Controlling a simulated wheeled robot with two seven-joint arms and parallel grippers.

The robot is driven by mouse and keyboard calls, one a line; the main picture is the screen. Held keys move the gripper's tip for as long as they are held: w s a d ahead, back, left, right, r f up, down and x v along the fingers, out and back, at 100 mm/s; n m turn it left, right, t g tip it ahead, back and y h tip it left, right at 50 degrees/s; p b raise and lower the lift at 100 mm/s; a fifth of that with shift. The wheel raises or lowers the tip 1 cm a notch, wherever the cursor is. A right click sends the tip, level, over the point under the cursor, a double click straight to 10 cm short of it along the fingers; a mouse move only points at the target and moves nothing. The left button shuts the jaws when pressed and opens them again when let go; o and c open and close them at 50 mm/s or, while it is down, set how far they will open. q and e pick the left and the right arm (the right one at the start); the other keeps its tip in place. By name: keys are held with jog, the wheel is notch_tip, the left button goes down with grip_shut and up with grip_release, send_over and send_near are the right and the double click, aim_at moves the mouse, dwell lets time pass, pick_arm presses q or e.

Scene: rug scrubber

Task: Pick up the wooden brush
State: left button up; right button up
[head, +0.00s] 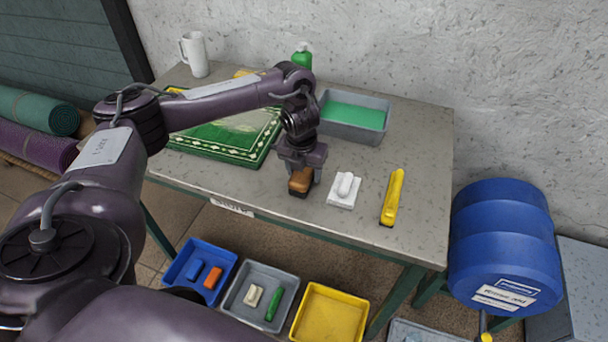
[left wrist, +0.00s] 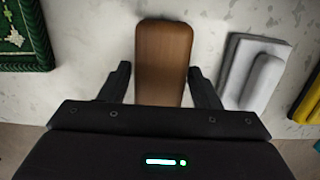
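The wooden brush (head: 299,184) lies on the grey table near its front edge, with a brown wooden back and a dark underside. My left gripper (head: 303,172) is directly above it, pointing down. In the left wrist view, the brush (left wrist: 163,50) lies between the two fingers of my left gripper (left wrist: 160,72). The fingers are apart, one on each side, with a narrow gap showing beside the brush. The lower part of the brush is hidden by the gripper body in that view. My right gripper is not in view.
A white brush (head: 344,189) lies just right of the wooden brush, and a yellow tool (head: 392,198) farther right. A green rug (head: 228,146) lies to the left. A grey basin of green liquid (head: 352,114) stands behind. Coloured trays (head: 330,312) stand below the table.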

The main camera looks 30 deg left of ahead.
pick_arm(q)
jog(key=c, duration=0.7)
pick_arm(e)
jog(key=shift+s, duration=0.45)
pick_arm(q)
jog(key=shift+c, duration=0.2)
